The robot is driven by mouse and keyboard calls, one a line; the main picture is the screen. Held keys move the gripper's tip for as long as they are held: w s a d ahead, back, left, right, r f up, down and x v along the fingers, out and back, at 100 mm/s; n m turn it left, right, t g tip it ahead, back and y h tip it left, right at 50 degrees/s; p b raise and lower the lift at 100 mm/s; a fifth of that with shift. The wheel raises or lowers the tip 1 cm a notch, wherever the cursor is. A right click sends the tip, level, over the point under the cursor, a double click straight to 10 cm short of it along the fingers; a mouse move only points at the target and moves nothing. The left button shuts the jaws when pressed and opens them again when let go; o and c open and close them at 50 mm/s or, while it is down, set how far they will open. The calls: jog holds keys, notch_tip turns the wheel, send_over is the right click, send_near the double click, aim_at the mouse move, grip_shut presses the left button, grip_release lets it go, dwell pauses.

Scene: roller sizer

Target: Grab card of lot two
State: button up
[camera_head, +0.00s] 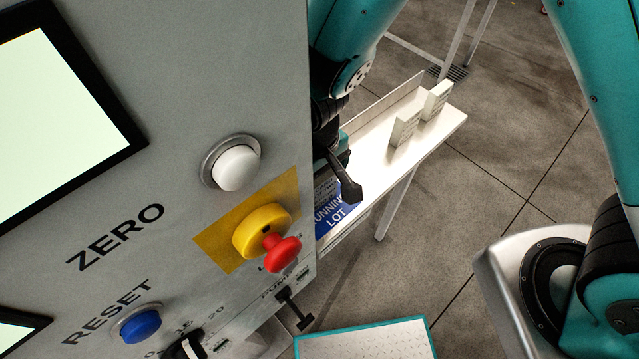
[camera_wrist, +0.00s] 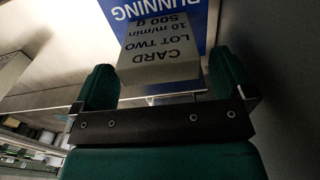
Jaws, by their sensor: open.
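The card of lot two (camera_wrist: 160,68) is a pale grey block with upside-down black print, "CARD LOT TWO 10 m/min 500 g", in the wrist view. It stands at the blue running lot plate (camera_wrist: 118,10). My gripper (camera_wrist: 162,75) is open, with one green finger to the left of the card and one to the right. I cannot tell whether either finger touches it. In the head view the blue plate (camera_head: 345,217) lies on the white shelf (camera_head: 377,147), and the cabinet and my arm hide most of the card and gripper.
Two other pale cards stand farther along the shelf, a nearer one (camera_head: 404,130) and a farther one (camera_head: 437,100). The grey control cabinet (camera_head: 200,90) with a red emergency button (camera_head: 282,252) fills the left, close to the shelf.

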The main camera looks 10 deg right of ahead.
jog(key=shift+f+p, duration=0.3)
jog(key=shift+f, duration=1.25)
jog(key=c, duration=0.9)
jog(key=shift+c, duration=0.2)
jog(key=shift+r, duration=0.15)
